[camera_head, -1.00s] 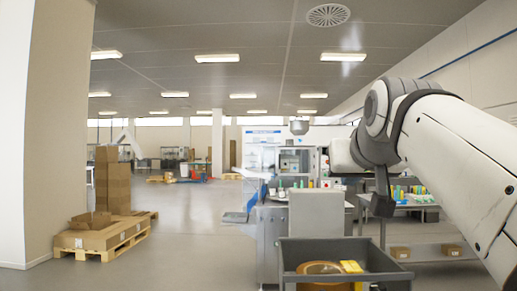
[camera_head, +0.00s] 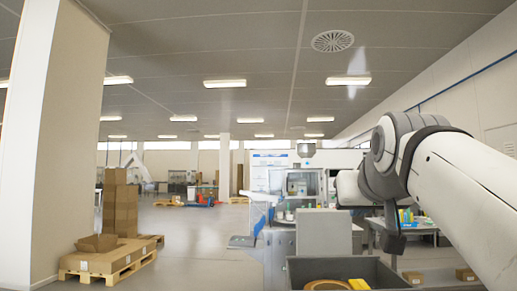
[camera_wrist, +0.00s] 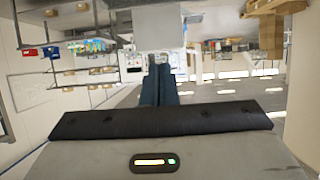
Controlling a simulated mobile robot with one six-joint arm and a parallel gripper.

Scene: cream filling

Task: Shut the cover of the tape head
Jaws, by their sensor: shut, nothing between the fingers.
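My gripper (camera_wrist: 160,88) shows in the wrist view as two dark blue fingers side by side, shut with nothing between them. It hangs in free air, apart from the machinery. The filling machine (camera_head: 298,186), a pale cabinet with an open-looking front, stands in the middle distance. I cannot make out the tape head or its cover in either view, so its state cannot be told.
A dark grey bin (camera_head: 385,270) with a tan round thing (camera_head: 326,285) and a yellow thing (camera_head: 360,285) is close in front. A grey panel (camera_head: 324,232) stands behind it. Boxes on a pallet (camera_head: 112,268) and a pillar (camera_head: 62,150) are left. Floor between is clear.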

